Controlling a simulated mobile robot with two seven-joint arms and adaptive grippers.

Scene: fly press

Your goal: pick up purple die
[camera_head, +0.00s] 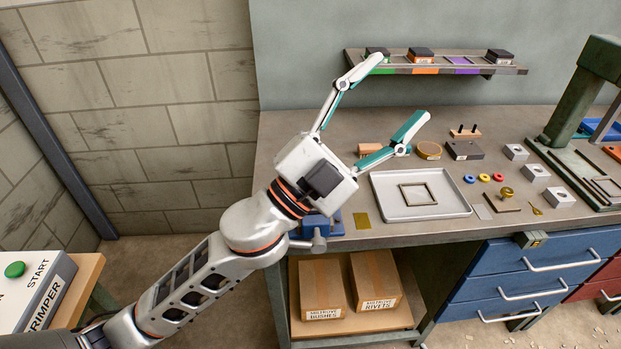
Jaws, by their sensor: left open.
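My left gripper (398,90) is open and empty, reaching over the back of the bench. One finger points up in front of the green-marked end of the wall shelf; the other points right over the bench. Black die blocks stand on the shelf at the green (377,52), orange (421,55) and right-end (499,57) places. The purple-marked place (461,60) on the shelf is bare. A dark block (464,150) lies on the bench below the shelf, right of the gripper; I cannot tell whether it is the purple die. My right gripper is not in view.
A grey tray (386,206) with a square frame lies on the bench (350,236). Metal blocks, coloured rings and small parts lie right of it. A green fly press (587,90) stands at the right. Boxes (322,286) sit under the bench.

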